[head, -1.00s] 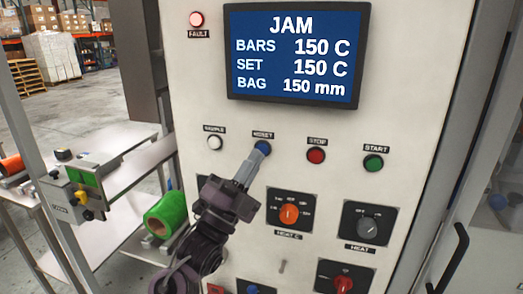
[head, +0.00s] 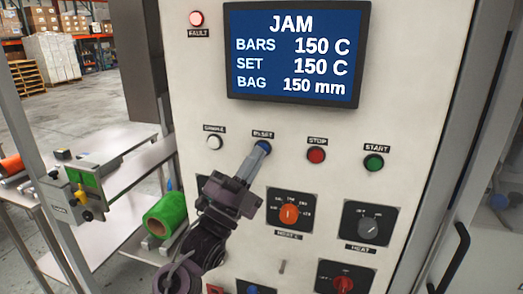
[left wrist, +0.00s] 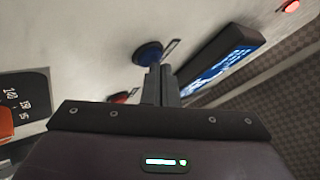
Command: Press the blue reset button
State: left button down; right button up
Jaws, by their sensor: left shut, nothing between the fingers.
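The blue reset button (head: 263,147) sits on the pale panel under the "RESET" label, between a white button and a red stop button. My left gripper (head: 256,154) is shut and empty, with its fingertips at the lower edge of the blue button in the head view. In the left wrist view the blue button (left wrist: 148,54) shows just left of and beyond the shut fingertips. I cannot tell whether they touch it. The screen (head: 297,52) reads JAM, and the fault lamp (head: 196,18) glows red. My right gripper is not in view.
The white button (head: 214,142), red stop button (head: 316,155) and green start button (head: 373,162) share the row. Below are the orange heat knob (head: 290,214), a grey knob (head: 369,226) and a red knob (head: 343,283). A green roll (head: 166,215) lies at left.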

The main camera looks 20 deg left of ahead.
pick_arm(q)
jog(key=shift+w, duration=0.2)
jog(key=shift+s, duration=0.1)
dwell(0.4)
jog(key=shift+s, duration=0.75)
jog(key=s+b, duration=0.1)
jog(key=s, duration=0.4)
jog(key=shift+a, duration=0.1)
dwell(0.5)
